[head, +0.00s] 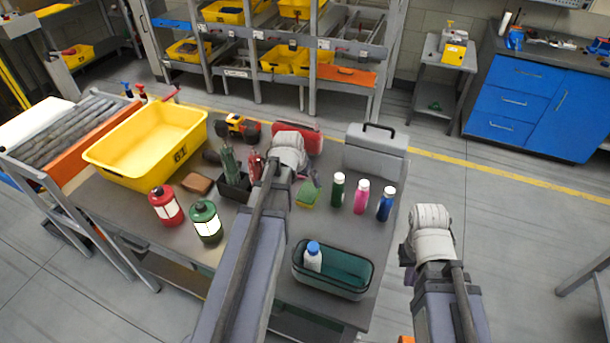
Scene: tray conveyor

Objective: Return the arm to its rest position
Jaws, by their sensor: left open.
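My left arm reaches over the grey table (295,222), and my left gripper (287,160) is above its middle, near the red case. Its jaws are open, but its own wrist hides most of them, and I see nothing held. My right gripper (432,240) is off the table's right side, over the floor. Its jaws are hidden behind the pale wrist. A white bottle with a blue cap (313,258) stands in the teal bin (350,292) at the table's front right.
Green (338,190), pink (361,197) and blue (385,204) bottles stand on the right near a grey toolbox (375,160). A red canister (165,207), a green canister (206,222) and a yellow crate (103,169) are on the left.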

